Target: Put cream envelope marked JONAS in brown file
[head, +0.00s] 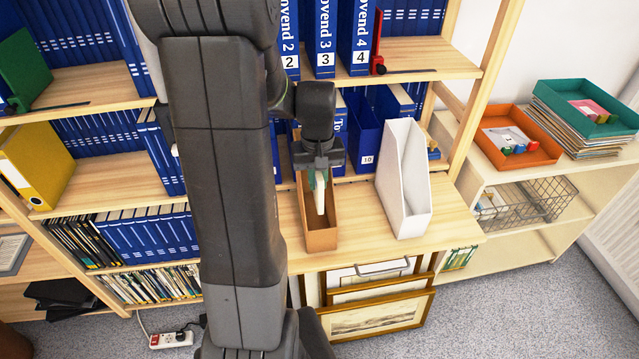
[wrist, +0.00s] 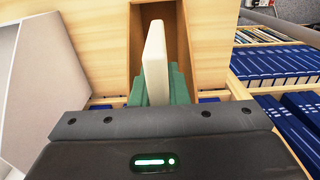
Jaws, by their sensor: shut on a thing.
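The cream envelope (wrist: 155,62) is held edge-on between the green fingers of my gripper (wrist: 158,88). In the head view the envelope (head: 320,200) hangs upright below my gripper (head: 319,178), with its lower part inside the open top of the brown file (head: 321,241). The brown file also shows in the wrist view (wrist: 137,42), around the envelope's far end. I cannot tell whether the envelope touches the file's bottom. The name on the envelope cannot be read from here.
A white file (head: 404,185) stands upright just right of the brown file on the wooden shelf top. Blue binders (head: 322,40) stand on the shelf above and behind. Framed prints (head: 380,315) lean below the shelf's front edge. An orange tray (head: 517,140) is at the right.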

